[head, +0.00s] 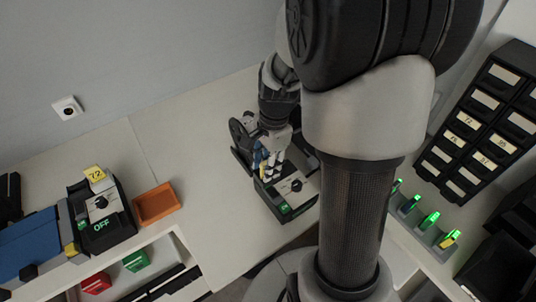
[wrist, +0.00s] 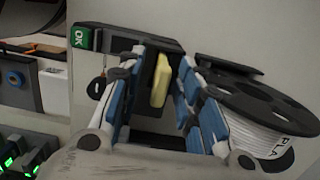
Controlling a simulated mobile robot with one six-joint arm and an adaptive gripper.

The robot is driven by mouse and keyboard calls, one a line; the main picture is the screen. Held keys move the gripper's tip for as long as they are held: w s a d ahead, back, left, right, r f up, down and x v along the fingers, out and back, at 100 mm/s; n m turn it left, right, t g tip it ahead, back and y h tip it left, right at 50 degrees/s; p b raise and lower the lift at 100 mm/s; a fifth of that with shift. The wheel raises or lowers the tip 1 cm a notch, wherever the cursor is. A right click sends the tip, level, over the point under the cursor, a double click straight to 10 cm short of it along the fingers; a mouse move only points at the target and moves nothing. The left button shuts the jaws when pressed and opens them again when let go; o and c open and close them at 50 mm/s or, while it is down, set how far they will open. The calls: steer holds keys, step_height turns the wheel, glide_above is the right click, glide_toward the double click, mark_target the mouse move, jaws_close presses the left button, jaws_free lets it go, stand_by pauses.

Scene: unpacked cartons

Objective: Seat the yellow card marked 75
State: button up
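A yellow card (wrist: 160,80) stands edge-on between the fingers of my gripper (wrist: 162,90) in the wrist view. Narrow gaps show on both sides of it, so the blue-padded fingers look open around it. Its number cannot be read from this angle. In the head view my gripper (head: 267,176) points down over a black and grey machine (head: 292,187) with a small green display, on the white bench. In the wrist view the display (wrist: 81,37) reads OK. Whether the card's lower edge sits in the machine is hidden.
A spool marked PLA (wrist: 265,115) stands close beside the right finger. At left, another machine (head: 104,208) reads OFF and bears a yellow card marked 72 (head: 95,174). An orange tray (head: 157,204) lies beside it. Black drawers (head: 480,120) and green-lit holders (head: 428,221) stand right.

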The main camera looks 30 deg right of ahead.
step_height(320, 180, up, 12)
steer(key=d, duration=0.1)
steer(key=shift+d+f, duration=0.2)
stand_by(0.3)
